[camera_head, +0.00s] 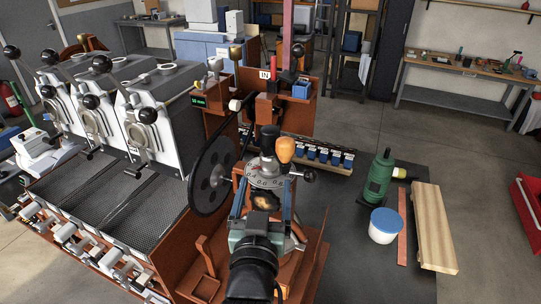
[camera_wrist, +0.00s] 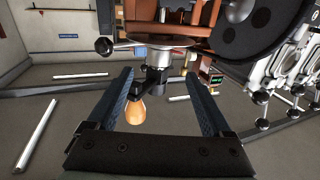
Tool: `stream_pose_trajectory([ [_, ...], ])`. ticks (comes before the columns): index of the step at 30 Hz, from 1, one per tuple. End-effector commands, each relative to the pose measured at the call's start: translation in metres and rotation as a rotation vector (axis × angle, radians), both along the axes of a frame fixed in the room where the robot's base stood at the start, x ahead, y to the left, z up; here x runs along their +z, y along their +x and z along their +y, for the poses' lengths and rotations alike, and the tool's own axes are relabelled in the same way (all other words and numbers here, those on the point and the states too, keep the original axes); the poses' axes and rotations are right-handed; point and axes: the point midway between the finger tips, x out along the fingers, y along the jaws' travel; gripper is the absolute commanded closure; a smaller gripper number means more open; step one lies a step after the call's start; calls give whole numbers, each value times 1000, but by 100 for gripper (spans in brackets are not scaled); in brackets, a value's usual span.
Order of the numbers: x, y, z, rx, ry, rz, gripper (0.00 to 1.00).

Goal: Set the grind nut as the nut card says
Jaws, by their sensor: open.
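A silver collar with dark numbers (camera_head: 265,172), seemingly the grind nut, sits on the grinder; I can read only some of its digits. A dark post (camera_wrist: 158,75) and an orange wooden knob (camera_head: 285,150) stand above it. The knob also shows in the wrist view (camera_wrist: 135,110). My gripper (camera_head: 264,184) is open, its blue fingers either side of the grinder head in the head view. In the wrist view the post and knob appear between my fingers (camera_wrist: 158,73); contact cannot be told. I cannot pick out a readable nut card.
A large black flywheel (camera_head: 213,175) stands close on the left, and a ball-ended lever (camera_head: 308,175) on the right. A green display (camera_head: 198,101) seems to read "50 mm".

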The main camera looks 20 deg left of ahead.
Motion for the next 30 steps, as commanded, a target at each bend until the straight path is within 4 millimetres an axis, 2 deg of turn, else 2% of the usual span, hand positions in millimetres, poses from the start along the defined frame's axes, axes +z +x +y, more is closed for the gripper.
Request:
stream_pose_trajectory([
  [9,4,49,14,0,-2,-2,16],
  [15,2,69,20,0,-1,-1,16],
  [21,1,76,22,0,1,-2,16],
  [29,1,76,22,-1,2,-2,16],
  [30,1,76,22,-1,1,-2,23],
])
